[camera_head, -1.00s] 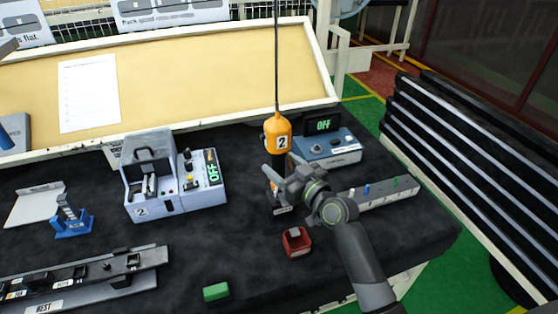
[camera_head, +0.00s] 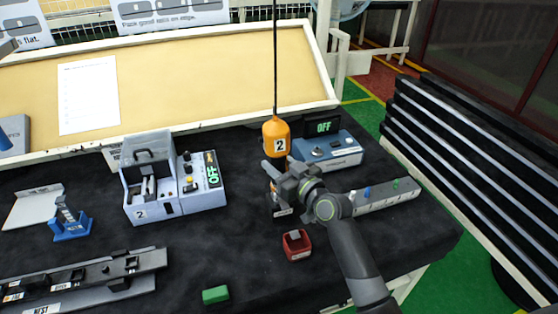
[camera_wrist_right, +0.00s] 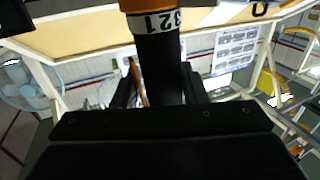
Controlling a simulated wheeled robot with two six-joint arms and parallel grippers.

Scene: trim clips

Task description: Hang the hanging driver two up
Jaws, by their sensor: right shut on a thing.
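The hanging driver two (camera_head: 276,137) is an orange-topped tool with a "2" label, hanging on a dark cord over the black table. Its dark lower body also shows in the right wrist view (camera_wrist_right: 160,70), below an orange part with a number band. My right gripper (camera_head: 270,178) is shut around this dark body, below the orange top. The gripper and wrist partly hide the driver's lower end in the head view. The driver hangs about upright. My left gripper is not in view.
A grey-blue box reading OFF (camera_head: 335,150) stands behind and right of the driver. A number 2 station (camera_head: 170,205) stands to the left. A small red bin (camera_head: 297,246), a green block (camera_head: 215,295) and a grey rail with pegs (camera_head: 385,200) lie nearby.

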